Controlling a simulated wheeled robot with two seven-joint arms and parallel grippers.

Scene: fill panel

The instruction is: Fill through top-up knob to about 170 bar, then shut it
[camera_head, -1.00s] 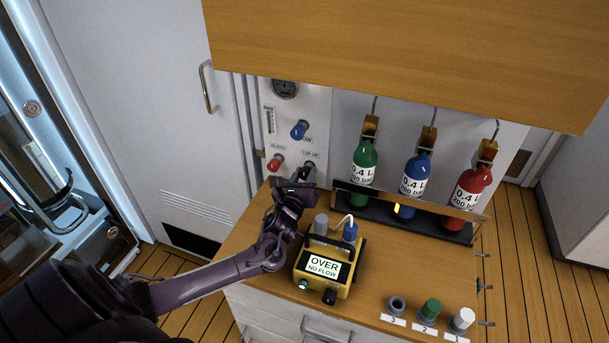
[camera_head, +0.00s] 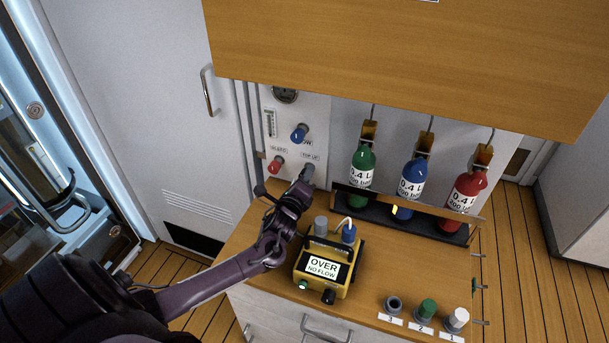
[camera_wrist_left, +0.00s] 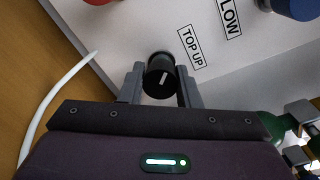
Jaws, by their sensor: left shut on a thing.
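The top-up knob (camera_wrist_left: 159,76) is black with a white mark and sits on the white panel (camera_head: 318,120) beside the "TOP UP" label (camera_wrist_left: 191,46). My left gripper (camera_head: 306,176) is at it; in the wrist view its two grey fingers (camera_wrist_left: 160,86) are shut on the knob from both sides. In the head view my gripper mostly hides the knob. The round gauge (camera_head: 285,95) at the panel's top is partly cut off by the wooden cabinet, and its reading is too small to tell. The yellow meter (camera_head: 322,268) on the counter reads "OVER NO FLOW". My right gripper is out of view.
A red knob (camera_head: 276,164) and a blue knob (camera_head: 300,133) are close by on the panel. Green (camera_head: 363,165), blue (camera_head: 411,182) and red (camera_head: 466,192) bottles stand in a rack to the right. A wooden cabinet (camera_head: 420,60) overhangs above. Small caps stand at the counter's front right.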

